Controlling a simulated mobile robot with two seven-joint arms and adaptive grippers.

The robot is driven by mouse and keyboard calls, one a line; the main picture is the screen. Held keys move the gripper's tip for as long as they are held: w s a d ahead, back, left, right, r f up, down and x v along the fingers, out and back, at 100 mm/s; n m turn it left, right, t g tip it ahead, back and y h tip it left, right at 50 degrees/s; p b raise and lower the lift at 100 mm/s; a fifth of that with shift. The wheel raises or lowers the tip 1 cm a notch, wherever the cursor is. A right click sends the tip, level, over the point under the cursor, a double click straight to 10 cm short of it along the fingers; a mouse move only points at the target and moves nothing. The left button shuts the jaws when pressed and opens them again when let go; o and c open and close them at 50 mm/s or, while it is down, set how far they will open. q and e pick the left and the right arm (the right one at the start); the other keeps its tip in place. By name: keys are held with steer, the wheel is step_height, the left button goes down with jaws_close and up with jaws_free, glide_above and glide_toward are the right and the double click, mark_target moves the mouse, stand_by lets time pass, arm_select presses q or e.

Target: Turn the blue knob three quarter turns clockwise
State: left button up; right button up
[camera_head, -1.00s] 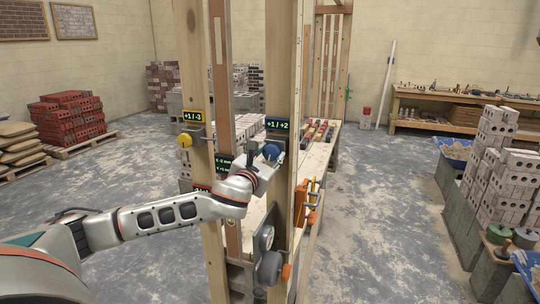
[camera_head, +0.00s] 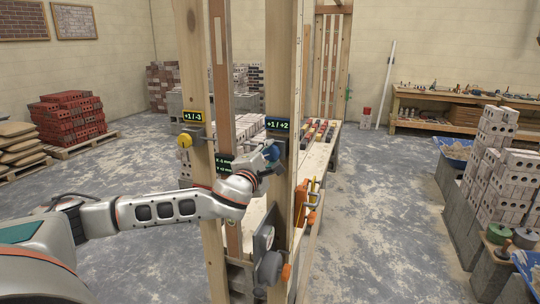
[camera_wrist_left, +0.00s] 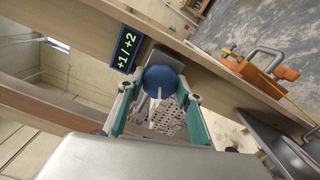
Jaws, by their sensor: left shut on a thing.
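The blue knob (camera_head: 271,152) sits on the right wooden post (camera_head: 279,85), just below a dark label reading "+1 / +2" (camera_head: 278,124). My left gripper (camera_head: 266,155) is at the knob, shut on it. In the left wrist view the blue knob (camera_wrist_left: 161,79) lies between the fingers of my left gripper (camera_wrist_left: 160,92), with a pale bar across its face. The label (camera_wrist_left: 126,48) shows there at the knob's upper left. In the head view the gripper covers part of the knob. My right gripper is not in view.
A yellow knob (camera_head: 184,140) is on the left post under a "+1 / -3" label (camera_head: 193,116). An orange clamp (camera_head: 302,202) is right of the post. A grey round part (camera_head: 269,268) sits low on the frame.

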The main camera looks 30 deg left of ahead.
arm_select(q)
steer(key=shift+f+m, duration=0.1)
steer(key=shift+m, duration=2.1)
steer(key=o, duration=1.1)
steer(key=shift+a, duration=0.1)
steer(key=shift+s, duration=0.15)
steer(key=v, duration=1.2)
